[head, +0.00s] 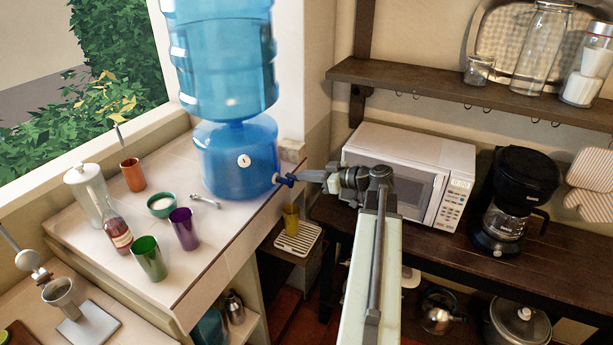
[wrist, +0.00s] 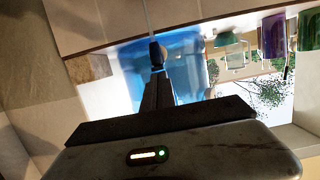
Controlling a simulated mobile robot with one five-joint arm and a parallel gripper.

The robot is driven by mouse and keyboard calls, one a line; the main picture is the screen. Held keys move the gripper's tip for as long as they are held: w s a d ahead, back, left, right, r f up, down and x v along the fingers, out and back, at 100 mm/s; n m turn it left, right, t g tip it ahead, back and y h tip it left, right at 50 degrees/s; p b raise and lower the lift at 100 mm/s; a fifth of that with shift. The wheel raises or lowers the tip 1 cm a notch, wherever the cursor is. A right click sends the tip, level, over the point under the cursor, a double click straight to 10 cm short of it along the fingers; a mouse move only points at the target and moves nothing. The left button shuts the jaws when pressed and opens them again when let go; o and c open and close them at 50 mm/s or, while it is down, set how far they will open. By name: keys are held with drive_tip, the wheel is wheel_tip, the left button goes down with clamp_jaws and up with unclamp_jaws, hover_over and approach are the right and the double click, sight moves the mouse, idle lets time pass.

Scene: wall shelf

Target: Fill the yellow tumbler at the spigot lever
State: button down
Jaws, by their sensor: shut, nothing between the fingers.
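The yellow tumbler (head: 291,221) stands upright on a slatted drip tray (head: 298,238), below the spigot lever (head: 283,180) of the blue water dispenser (head: 237,160). My gripper (head: 302,177) is shut and empty, with its fingertips at the lever, seemingly touching it. In the wrist view the shut fingers (wrist: 157,78) meet the dark spigot lever (wrist: 157,52). A thin pale line runs from the spigot to the top edge there and looks like a stream of water. The water level in the tumbler cannot be made out, and the tumbler is outside the wrist view.
On the tiled counter (head: 215,240) stand a purple cup (head: 184,229), a green cup (head: 149,259), an orange cup (head: 133,175) and a bottle (head: 118,232). A microwave (head: 410,165) and a coffee maker (head: 510,205) stand right of my arm, under a wall shelf (head: 450,90).

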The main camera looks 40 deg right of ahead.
drive_tip(key=r+p+v, duration=0.2)
drive_tip(key=p+v, duration=0.3)
drive_tip(key=v, duration=0.6)
drive_tip(key=shift+r, duration=0.15)
drive_tip(key=shift+w, duration=0.1)
idle(0.8)
